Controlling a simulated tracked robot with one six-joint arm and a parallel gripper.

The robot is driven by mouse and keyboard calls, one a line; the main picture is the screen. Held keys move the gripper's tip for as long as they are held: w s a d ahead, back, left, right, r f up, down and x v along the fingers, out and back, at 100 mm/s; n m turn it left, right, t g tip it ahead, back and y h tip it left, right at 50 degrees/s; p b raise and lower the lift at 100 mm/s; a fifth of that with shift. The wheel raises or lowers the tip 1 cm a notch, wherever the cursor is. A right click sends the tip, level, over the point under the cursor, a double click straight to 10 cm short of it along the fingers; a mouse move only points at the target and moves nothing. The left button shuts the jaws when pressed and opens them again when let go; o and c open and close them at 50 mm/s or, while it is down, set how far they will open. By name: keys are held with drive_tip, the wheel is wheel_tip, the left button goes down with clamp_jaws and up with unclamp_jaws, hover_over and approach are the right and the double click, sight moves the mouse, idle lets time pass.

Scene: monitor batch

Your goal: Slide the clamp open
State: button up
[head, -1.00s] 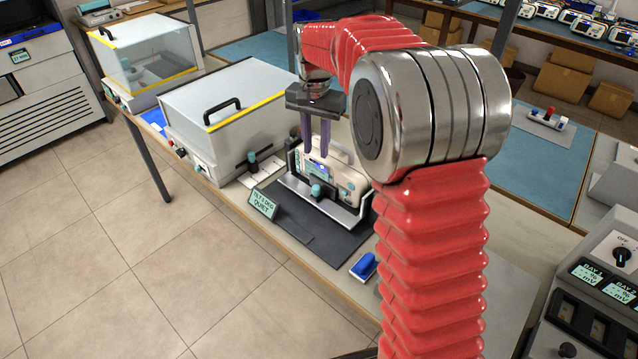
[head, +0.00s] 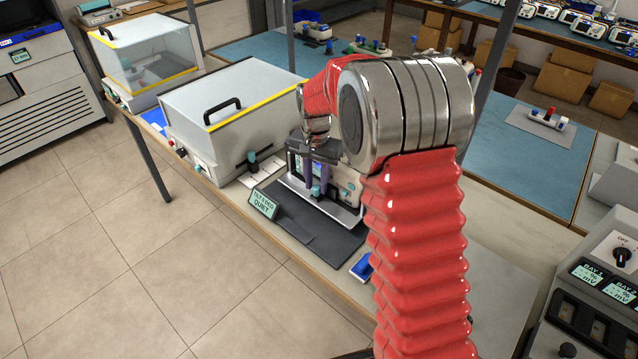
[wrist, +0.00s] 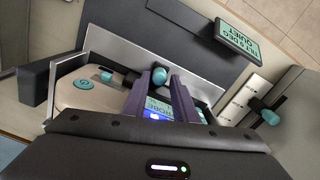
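A white monitor (head: 345,178) with teal buttons and a blue screen stands in a metal cradle on a dark mat. A clamp knob with a teal cap (head: 316,191) is at the cradle's front; the teal cap also shows in the wrist view (wrist: 159,76). My gripper (head: 318,187) points down at the cradle's front, its two purple fingers apart. In the wrist view, my gripper (wrist: 158,82) has its fingertips either side of the cap. I cannot tell whether they touch it. The fingers partly hide the monitor's screen (wrist: 157,110).
A blue-handled item (head: 361,267) lies right of the mat.

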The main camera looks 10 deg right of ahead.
drive_tip(key=shift+f, duration=0.45)
clamp_jaws()
idle(0.3)
